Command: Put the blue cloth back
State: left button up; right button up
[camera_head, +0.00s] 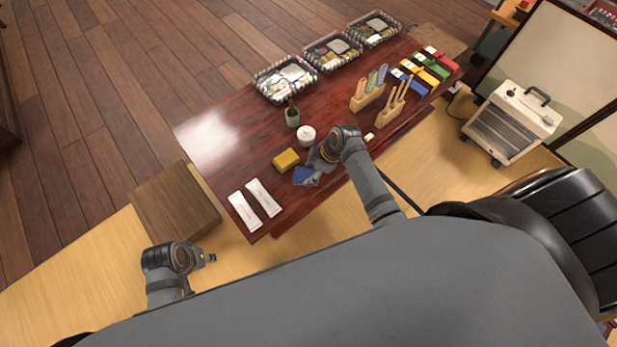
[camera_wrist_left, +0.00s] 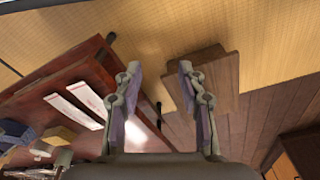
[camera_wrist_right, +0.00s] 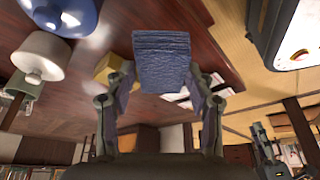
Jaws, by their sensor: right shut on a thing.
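The blue cloth (camera_head: 303,175) is a small flat folded piece over the near part of the dark red table (camera_head: 215,140). My right gripper (camera_head: 314,171) is shut on it. In the right wrist view the cloth (camera_wrist_right: 162,58) stands out between the fingertips, facing the camera. I cannot tell whether its lower edge touches the table. A yellow block-like piece (camera_head: 286,160) lies on the table just beyond the cloth. My left gripper (camera_head: 212,258) is open and empty, off the table, beside the wooden step; its spread fingers show in the left wrist view (camera_wrist_left: 160,78).
Two white packets (camera_head: 255,204) lie at the near left end. A white round pot (camera_head: 307,136) and a small green cup (camera_head: 292,117) stand close by. Wooden holders (camera_head: 391,117), coloured pieces (camera_head: 430,72) and clear food boxes (camera_head: 285,80) occupy the far part. The left corner is bare.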

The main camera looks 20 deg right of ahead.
aim_at(312, 173)
jog(key=shift+w+f, duration=0.1)
jog(key=shift+f, duration=0.05)
jog(key=b+x, duration=0.1)
jog(key=x, duration=0.2)
jog(key=shift+d+f+b, duration=0.3)
jog(key=shift+f+b, duration=0.05)
jog(key=shift+f, duration=0.05)
pick_arm(q)
jog(key=r, duration=0.2)
jog(key=d+r, duration=0.1)
jog(key=shift+s+r, duration=0.3)
pick_arm(e)
jog(key=shift+f, duration=0.1)
jog(key=o, duration=1.1)
